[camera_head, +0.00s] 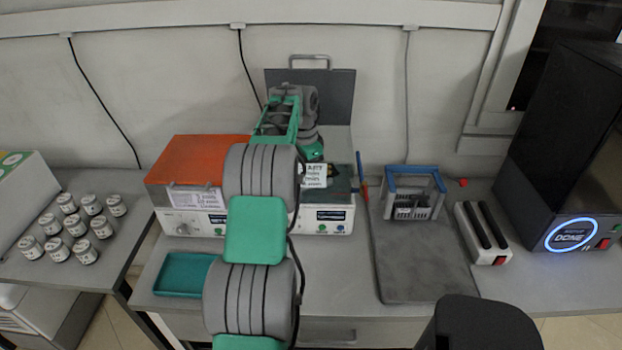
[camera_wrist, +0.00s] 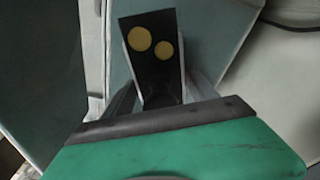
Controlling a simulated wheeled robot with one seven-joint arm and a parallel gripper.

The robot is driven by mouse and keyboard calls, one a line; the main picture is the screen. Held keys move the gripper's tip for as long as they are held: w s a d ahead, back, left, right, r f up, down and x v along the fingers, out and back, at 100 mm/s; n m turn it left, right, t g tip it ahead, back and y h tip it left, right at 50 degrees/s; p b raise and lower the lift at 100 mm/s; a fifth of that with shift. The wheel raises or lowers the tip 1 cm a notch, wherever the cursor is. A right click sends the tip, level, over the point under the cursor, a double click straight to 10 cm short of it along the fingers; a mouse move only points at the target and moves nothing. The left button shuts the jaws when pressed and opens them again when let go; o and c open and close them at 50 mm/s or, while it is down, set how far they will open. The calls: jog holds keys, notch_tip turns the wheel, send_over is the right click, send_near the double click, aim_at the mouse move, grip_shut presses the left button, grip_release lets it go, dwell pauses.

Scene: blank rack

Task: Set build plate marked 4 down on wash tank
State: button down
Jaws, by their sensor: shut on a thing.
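My gripper (camera_wrist: 162,93) is shut on a black build plate (camera_wrist: 152,72) with two yellow round spots, seen in the wrist view. No number 4 is readable on it. In the head view my arm reaches over the bench equipment, and its end hides the gripper and the plate. Below it are two white-fronted units side by side: one with an orange lid (camera_head: 196,160), one with a dark top, white label and blue-lit buttons (camera_head: 335,217). I cannot tell for sure which is the wash tank. A grey panel with a handle (camera_head: 335,90) stands upright behind.
A teal tray (camera_head: 184,273) lies at the front left. A blue-framed rack (camera_head: 414,180) stands on a grey mat (camera_head: 425,262) to the right, beside a holder with dark bars (camera_head: 482,232) and a dark machine with a lit "DONE" ring (camera_head: 570,235). Several jars (camera_head: 82,225) stand far left.

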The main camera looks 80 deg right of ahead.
jog(key=shift+f, duration=0.25)
jog(key=shift+c, duration=1.2)
grip_release()
jog(key=r+p, duration=0.2)
jog(key=r, duration=0.2)
jog(key=r+p, duration=0.2)
jog(key=r, duration=0.2)
jog(key=w+a+r+p, duration=0.1)
jog(key=r+p, duration=0.1)
jog(key=r, duration=0.2)
jog(key=shift+w+r, duration=0.1)
